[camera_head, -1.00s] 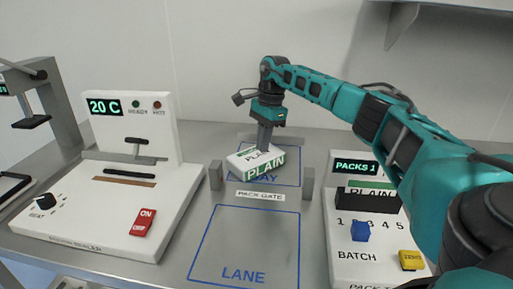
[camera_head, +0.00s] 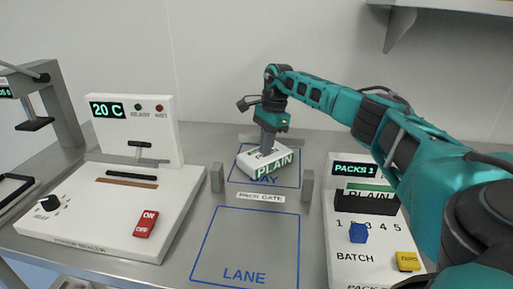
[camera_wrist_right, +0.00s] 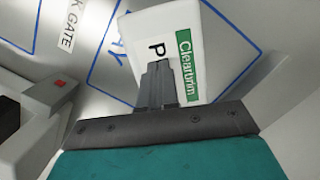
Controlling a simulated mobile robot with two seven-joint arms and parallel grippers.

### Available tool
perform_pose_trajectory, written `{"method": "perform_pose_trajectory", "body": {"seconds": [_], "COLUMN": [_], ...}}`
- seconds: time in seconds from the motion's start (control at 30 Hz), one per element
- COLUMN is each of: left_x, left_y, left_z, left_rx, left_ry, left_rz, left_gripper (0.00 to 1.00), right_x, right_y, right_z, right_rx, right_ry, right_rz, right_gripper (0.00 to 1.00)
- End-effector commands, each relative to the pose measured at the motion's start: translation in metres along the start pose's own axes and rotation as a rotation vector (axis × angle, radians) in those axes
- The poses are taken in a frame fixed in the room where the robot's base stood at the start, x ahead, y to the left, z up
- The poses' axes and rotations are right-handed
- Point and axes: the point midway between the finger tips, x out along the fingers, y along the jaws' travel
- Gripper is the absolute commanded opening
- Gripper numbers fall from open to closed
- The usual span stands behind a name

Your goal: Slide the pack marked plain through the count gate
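The pack marked PLAIN (camera_head: 273,166) is a white box with a green stripe, standing on or just over the blue-outlined area behind the pack gate. It sits askew to the outline. The gate has two grey posts, left (camera_head: 217,178) and right (camera_head: 307,186), with a PACK GATE label (camera_head: 260,197) between them. My right gripper (camera_head: 267,148) points down at the pack's top. In the right wrist view its fingers (camera_wrist_right: 157,85) are together against the pack (camera_wrist_right: 190,25), covering part of its lettering; contact is hard to judge. My left gripper is not in view.
The LANE outline (camera_head: 247,245) in front of the gate is empty. A white sealer (camera_head: 115,205) reading 20 C stands left. A white counter panel (camera_head: 375,240) reading PACKS 1 stands right, with blue and yellow buttons. A grey stand (camera_head: 55,105) is far left.

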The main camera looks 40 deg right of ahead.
Motion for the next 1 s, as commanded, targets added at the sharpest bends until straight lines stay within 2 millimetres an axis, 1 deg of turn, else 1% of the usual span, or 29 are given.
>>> {"method": "perform_pose_trajectory", "body": {"seconds": [0.03,0.1,0.37,0.47,0.6,0.73,0.87,1.0], "left_x": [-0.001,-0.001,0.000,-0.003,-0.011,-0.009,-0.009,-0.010], "left_y": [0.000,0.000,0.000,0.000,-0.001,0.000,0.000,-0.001], "left_z": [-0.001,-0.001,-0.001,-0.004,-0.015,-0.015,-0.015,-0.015], "left_rx": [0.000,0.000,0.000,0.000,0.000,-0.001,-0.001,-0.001], "left_ry": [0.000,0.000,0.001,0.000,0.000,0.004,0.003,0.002], "left_rz": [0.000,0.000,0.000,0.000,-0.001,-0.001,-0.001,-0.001], "left_gripper": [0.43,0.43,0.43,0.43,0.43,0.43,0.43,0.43], "right_x": [0.005,0.006,0.006,0.002,-0.011,-0.011,-0.025,-0.053], "right_y": [0.004,0.004,0.004,0.005,0.004,0.003,0.002,0.001], "right_z": [-0.009,-0.012,-0.013,-0.012,-0.010,-0.009,-0.007,-0.007], "right_rx": [0.010,0.008,0.009,0.010,0.009,0.007,0.006,0.006], "right_ry": [0.014,0.015,0.016,0.016,0.015,0.011,0.009,0.010], "right_rz": [0.017,0.017,0.017,0.017,0.016,0.012,0.007,0.004], "right_gripper": [0.00,0.00,0.00,0.00,0.00,0.00,0.00,0.00]}}
